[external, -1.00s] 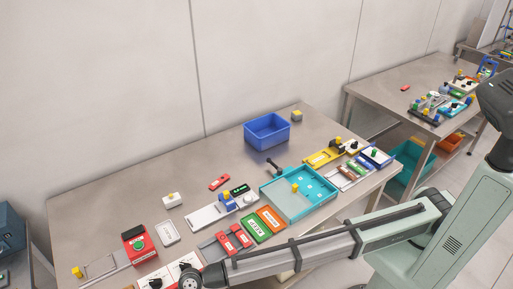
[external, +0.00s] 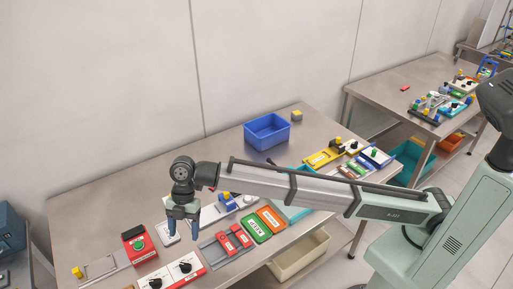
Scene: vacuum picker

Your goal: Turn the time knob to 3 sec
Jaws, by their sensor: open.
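Two white dial panels with black knobs sit at the table's front left edge: a left knob (external: 155,283) and a right knob (external: 186,268). Their labels are too small to read, so I cannot tell which is the time knob or where either points. My gripper (external: 183,232) points down above the table, just behind and above the right knob in the picture. Its blue-tipped fingers are apart with nothing between them. It appears clear of both knobs.
A red box with a green dial (external: 138,246) stands left of my gripper. Red sliding blocks (external: 234,239) and green and orange labelled plates (external: 256,228) lie to the right. A blue bin (external: 267,131) stands at the back. The table's back left is clear.

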